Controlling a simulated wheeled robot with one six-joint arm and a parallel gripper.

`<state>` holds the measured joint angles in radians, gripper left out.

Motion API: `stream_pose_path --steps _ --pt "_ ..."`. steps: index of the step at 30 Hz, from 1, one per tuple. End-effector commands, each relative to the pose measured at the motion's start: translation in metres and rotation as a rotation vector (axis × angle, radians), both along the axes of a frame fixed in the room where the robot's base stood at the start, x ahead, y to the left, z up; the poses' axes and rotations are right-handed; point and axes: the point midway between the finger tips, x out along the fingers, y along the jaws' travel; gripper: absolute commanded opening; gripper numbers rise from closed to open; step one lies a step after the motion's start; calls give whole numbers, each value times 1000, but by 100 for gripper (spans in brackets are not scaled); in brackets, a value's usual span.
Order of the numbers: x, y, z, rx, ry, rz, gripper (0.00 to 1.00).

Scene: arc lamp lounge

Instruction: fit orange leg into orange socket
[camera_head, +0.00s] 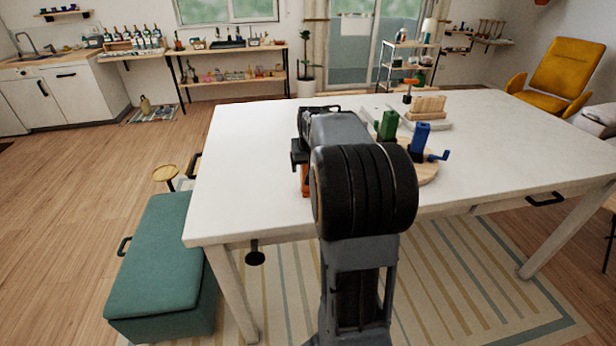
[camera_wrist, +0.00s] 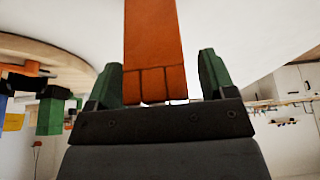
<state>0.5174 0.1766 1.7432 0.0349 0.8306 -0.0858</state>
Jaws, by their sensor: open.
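The orange leg (camera_wrist: 152,45) is a flat-sided block in the middle of the wrist view. My gripper (camera_wrist: 160,72) is open, with one green-tipped finger on each side of the leg and a visible gap at both sides. In the head view only a sliver of orange (camera_head: 305,181) shows left of my arm. The round wooden base (camera_head: 429,173) lies on the table, partly behind my arm, with an upright green leg (camera_head: 388,125) and blue leg (camera_head: 420,138). A small orange part (camera_wrist: 22,70) shows near the base in the wrist view. I cannot make out the orange socket.
The white table (camera_head: 255,180) has free room left of my arm and at the right. A tray with a wooden rack (camera_head: 428,106) stands behind the base. A blue crank-like part (camera_head: 437,156) sticks out beside the blue leg. A teal bench (camera_head: 165,260) stands at the table's left.

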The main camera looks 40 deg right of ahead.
Motion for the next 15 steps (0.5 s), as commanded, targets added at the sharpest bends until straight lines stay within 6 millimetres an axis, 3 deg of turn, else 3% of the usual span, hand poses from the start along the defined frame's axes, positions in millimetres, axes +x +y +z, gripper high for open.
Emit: stream_pose_path --steps 7,15 --pt "1 0 -1 0 0 0 77" --pt "0 0 -1 0 0 0 51"
